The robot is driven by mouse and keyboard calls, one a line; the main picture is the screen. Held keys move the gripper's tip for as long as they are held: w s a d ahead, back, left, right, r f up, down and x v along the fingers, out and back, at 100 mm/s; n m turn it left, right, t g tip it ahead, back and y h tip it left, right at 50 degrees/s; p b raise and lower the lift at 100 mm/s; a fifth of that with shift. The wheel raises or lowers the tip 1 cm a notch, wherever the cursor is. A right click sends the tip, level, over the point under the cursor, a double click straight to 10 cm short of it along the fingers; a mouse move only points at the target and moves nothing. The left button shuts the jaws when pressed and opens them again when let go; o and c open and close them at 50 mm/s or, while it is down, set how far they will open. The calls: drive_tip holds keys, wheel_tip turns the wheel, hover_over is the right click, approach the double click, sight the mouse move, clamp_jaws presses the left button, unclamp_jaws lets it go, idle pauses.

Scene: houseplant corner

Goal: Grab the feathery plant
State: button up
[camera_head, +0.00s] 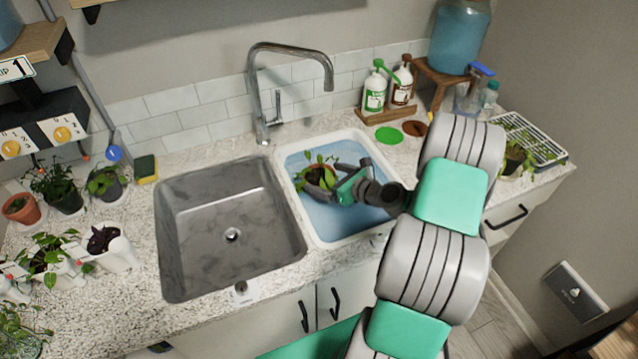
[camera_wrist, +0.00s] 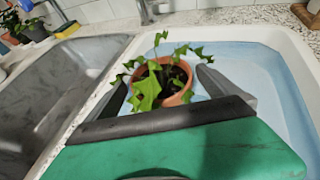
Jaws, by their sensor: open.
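A plant with lobed, ivy-like green leaves in a terracotta pot (camera_head: 318,178) stands in the white basin of blue water; it also shows in the wrist view (camera_wrist: 166,82). My gripper (camera_head: 328,186) is over the basin with its jaws open. In the wrist view its fingers (camera_wrist: 166,92) lie on either side of this pot. I cannot tell whether they touch it. A bushy plant with fine leaves in a dark pot (camera_head: 62,190) stands on the counter at the far left, well away from my gripper. It looks the most feathery, but its leaves are too small to be sure.
The white basin (camera_head: 285,165) has a raised rim. A grey sink (camera_head: 172,235) lies left of it, with a tall faucet (camera_head: 262,95) behind. Several other potted plants crowd the left counter. Bottles (camera_head: 375,92) stand behind the basin. A white rack (camera_head: 535,137) lies at right.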

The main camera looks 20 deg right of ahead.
sight(310, 171)
drive_tip(key=x, duration=0.3)
drive_tip(key=shift+w+a+f, duration=0.1)
drive_tip(key=shift+w+a, duration=0.05)
drive_tip(key=c, duration=1.6)
drive_tip(key=shift+c, duration=0.7)
drive_tip(key=shift+r, duration=0.2)
